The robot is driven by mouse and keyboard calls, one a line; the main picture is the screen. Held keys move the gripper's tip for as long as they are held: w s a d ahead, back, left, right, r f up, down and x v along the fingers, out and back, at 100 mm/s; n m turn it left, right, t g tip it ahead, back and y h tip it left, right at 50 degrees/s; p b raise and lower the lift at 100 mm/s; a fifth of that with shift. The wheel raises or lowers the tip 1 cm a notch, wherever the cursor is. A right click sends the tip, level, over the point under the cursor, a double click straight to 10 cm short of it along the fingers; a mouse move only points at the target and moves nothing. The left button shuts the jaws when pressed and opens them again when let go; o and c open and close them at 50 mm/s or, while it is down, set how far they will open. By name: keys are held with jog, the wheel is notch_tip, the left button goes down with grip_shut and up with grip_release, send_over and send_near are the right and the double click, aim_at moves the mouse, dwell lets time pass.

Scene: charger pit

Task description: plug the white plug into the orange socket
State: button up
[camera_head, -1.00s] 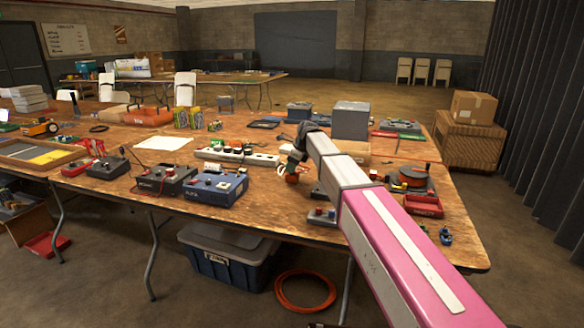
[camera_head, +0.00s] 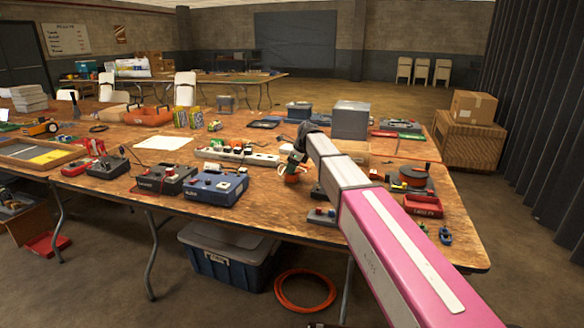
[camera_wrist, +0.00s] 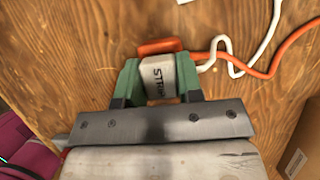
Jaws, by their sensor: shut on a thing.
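The white plug (camera_wrist: 161,80), marked "STRIP", is held between the green fingertips of my gripper (camera_wrist: 158,66) in the wrist view. The gripper is shut on it, above the wooden table. The orange socket (camera_wrist: 158,46) shows right at the plug's far end, with an orange cable (camera_wrist: 283,52) running off to the right. A white cord (camera_wrist: 251,60) also runs off on the right. I cannot tell whether the plug is seated in the socket or only in front of it. In the head view my gripper (camera_head: 293,171) is small and low over the table, and the plug is not clear.
A white power strip (camera_head: 238,155) lies left of my gripper. A blue box (camera_head: 213,187) and a black box (camera_head: 165,179) stand at the front edge. A red tray (camera_head: 422,206) and an orange reel (camera_head: 412,178) are right of my arm. A cardboard box (camera_wrist: 303,145) shows lower right in the wrist view.

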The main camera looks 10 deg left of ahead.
jog(key=shift+f, duration=0.15)
dwell(0.6)
jog(key=o, duration=1.3)
jog(key=shift+o, duration=0.2)
jog(key=shift+r, duration=3.75)
